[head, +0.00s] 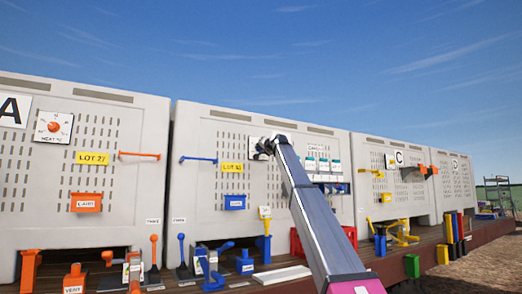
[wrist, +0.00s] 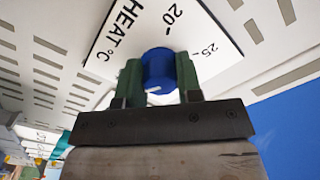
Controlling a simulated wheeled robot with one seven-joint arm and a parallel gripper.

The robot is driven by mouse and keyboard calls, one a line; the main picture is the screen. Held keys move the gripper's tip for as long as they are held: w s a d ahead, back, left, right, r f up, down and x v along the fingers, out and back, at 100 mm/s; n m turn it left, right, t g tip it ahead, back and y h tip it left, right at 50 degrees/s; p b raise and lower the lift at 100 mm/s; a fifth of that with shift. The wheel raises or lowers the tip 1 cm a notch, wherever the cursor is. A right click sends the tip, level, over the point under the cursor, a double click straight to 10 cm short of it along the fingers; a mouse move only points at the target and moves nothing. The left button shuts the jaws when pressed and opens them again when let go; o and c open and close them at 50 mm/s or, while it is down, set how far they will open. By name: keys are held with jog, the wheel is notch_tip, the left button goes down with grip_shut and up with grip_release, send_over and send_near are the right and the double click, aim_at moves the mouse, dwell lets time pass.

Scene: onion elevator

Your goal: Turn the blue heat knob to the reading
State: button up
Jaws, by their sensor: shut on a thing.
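The blue heat knob (wrist: 158,66) sits on a white dial plate (wrist: 205,35) marked "HEAT °C", with 20 and 25 readable in the wrist view. My gripper (wrist: 158,80) has its two green fingers on either side of the knob and is shut on it. A short white mark shows on the knob's near edge; which number it points to I cannot tell. In the head view my gripper (head: 263,148) is at the dial plate on the second grey bin (head: 210,205), and hides the knob.
An orange heat knob (head: 54,126) is on the left bin. A yellow lot label (head: 232,168) and a blue handle bar (head: 198,159) are left of my gripper. Several small cards (head: 322,163) are to its right. Levers and posts stand along the deck below.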

jog(key=n, duration=1)
jog(key=shift+n, duration=0.3)
dwell(0.4)
jog(key=o, duration=0.9)
jog(key=shift+o, duration=0.2)
jog(key=shift+d, duration=0.1)
jog(key=v, duration=1)
jog(key=shift+s+d, duration=0.25)
jog(key=shift+s, duration=0.05)
